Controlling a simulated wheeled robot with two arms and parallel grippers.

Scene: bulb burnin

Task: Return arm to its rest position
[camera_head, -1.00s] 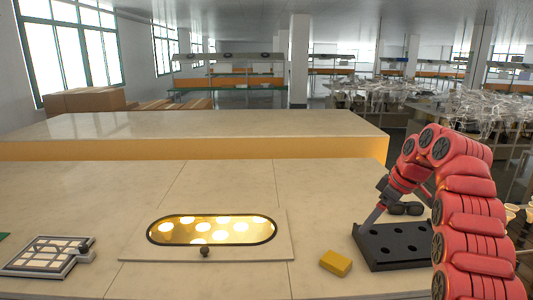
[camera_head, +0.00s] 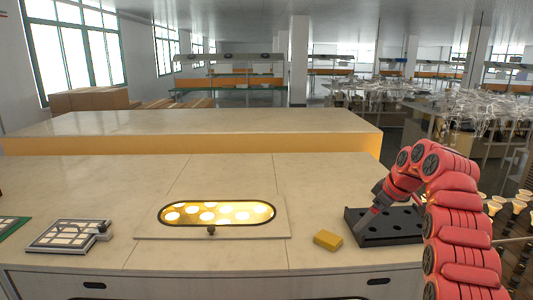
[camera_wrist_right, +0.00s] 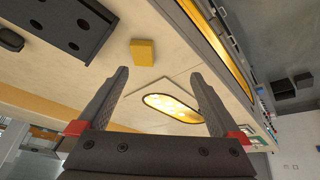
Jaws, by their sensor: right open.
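My right arm comes in from the right in the head view, red and bent, with its right gripper (camera_head: 368,222) low at the left edge of the black tray with holes (camera_head: 400,238). In the wrist view the right gripper (camera_wrist_right: 160,95) shows two dark fingers spread wide with nothing between them. The black tray (camera_wrist_right: 72,22) and the yellow block (camera_wrist_right: 143,52) show beyond the fingers there. My left gripper does not show in the head view.
A lit oval window (camera_head: 217,213) with a small knob is set in the worktop. The yellow block (camera_head: 328,239) lies right of it, a framed grid panel (camera_head: 68,236) at left. Bulbs (camera_head: 521,203) stand at far right. The worktop's middle is largely clear.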

